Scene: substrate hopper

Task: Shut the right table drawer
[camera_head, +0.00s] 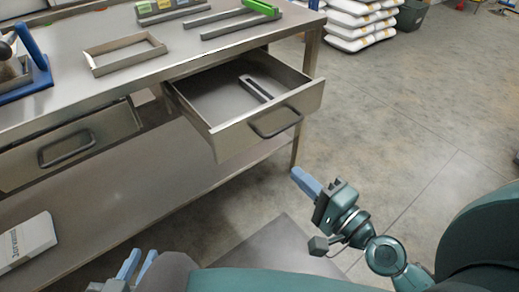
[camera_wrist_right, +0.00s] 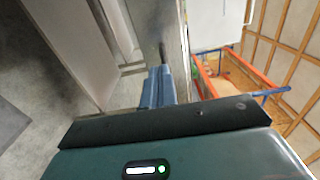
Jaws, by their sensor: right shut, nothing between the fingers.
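The right table drawer (camera_head: 238,137) is pulled out from under the steel table (camera_head: 110,85), its front panel and dark bar handle (camera_head: 275,122) facing me. A grey slotted piece (camera_head: 257,88) lies inside it. My right gripper (camera_head: 303,180) is shut and empty, below and to the right of the drawer front, apart from it in the head view. Its blue fingertips are together in the right wrist view (camera_wrist_right: 158,86), near a metal panel edge. My left gripper (camera_head: 136,266) is at the bottom left with its blue fingers apart, partly hidden by my arm.
The left drawer (camera_head: 75,145) has a similar handle. A lower shelf (camera_head: 130,195) holds a white package (camera_head: 27,243). A metal frame (camera_head: 124,53) and a blue stand (camera_head: 36,65) are on the tabletop. White sacks (camera_head: 350,20) are stacked behind.

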